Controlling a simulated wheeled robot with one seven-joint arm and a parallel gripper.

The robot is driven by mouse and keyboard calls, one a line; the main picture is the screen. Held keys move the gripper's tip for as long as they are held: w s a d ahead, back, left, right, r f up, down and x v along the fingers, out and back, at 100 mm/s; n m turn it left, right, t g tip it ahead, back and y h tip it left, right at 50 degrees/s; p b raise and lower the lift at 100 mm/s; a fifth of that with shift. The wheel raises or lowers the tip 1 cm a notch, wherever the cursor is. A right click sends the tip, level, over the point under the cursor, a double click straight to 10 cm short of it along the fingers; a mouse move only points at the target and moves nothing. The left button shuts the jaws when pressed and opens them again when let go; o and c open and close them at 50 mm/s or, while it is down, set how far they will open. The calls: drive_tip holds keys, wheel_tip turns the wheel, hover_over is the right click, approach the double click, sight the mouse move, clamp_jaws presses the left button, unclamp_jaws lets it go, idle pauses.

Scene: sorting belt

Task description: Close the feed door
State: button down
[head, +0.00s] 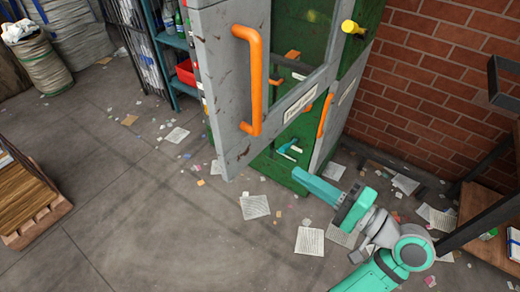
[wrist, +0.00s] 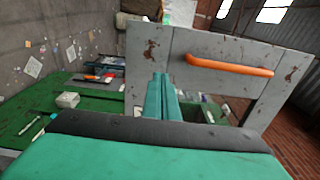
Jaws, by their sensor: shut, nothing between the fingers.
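The feed door (head: 228,95) is a scratched grey framed panel with a clear window, a long orange handle (head: 254,82) and a small label plate on its lower rail. It stands swung open in front of the green cabinet (head: 283,172). My gripper (head: 298,174) is low at the right of the door's lower edge, teal fingers together and empty, pointing left. In the wrist view the shut fingers (wrist: 162,97) are in front of a grey framed panel (wrist: 148,50) with an orange handle (wrist: 230,66). Whether they touch it, I cannot tell.
A second orange handle (head: 325,115) is on another grey panel at the cabinet. A yellow knob (head: 352,27) sticks out above. A dark-framed bench (head: 487,205) stands at the right by the brick wall. Papers litter the floor; the floor at the front left is mostly clear.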

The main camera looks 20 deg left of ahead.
approach(247, 143)
drive_tip(key=x, duration=0.6)
drive_tip(key=shift+a+r, duration=0.1)
drive_tip(key=shift+a, duration=0.1)
drive_tip(key=shift+w, duration=0.1)
